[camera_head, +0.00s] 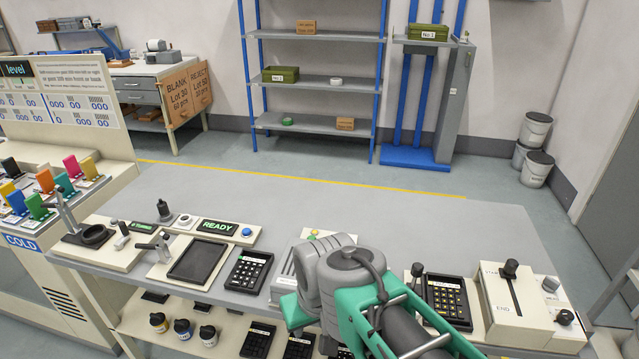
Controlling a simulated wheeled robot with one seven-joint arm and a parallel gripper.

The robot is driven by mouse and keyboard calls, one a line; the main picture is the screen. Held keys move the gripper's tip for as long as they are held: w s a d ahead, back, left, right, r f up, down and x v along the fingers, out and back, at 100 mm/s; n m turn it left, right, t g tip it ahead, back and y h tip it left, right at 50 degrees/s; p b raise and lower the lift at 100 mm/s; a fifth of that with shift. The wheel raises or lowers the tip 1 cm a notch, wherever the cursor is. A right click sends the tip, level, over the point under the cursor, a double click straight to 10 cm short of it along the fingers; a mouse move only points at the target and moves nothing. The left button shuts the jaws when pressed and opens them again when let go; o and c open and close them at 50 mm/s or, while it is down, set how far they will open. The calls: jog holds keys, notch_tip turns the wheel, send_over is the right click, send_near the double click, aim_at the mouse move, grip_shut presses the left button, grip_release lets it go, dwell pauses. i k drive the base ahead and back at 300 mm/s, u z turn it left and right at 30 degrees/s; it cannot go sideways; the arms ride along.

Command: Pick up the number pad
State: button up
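A black number pad (249,272) with a grid of keys lies flat on the grey table, right of a dark flat panel. A second dark keypad (448,300) sits in a pale fixture to the right, partly behind my arm. More dark key pads (258,341) lie on the shelf below the table, some of them cut off by the lower edge. My green and grey arm reaches in from the lower right and covers the table's front middle. My gripper's fingers cannot be made out.
A pale station with a lever (510,268) stands at the table's right end. A READY display (215,226) stands behind the dark panel (197,260). The table's back half (330,205) is clear.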

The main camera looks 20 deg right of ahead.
aim_at(445, 294)
jog(key=k, duration=0.5)
jog(key=z, duration=1.15)
jog(key=i, duration=0.4)
jog(key=u, duration=0.25)
jog(key=k, duration=0.45)
jog(key=z, duration=0.3)
jog(key=i, duration=0.7)
jog(key=u, duration=2.6)
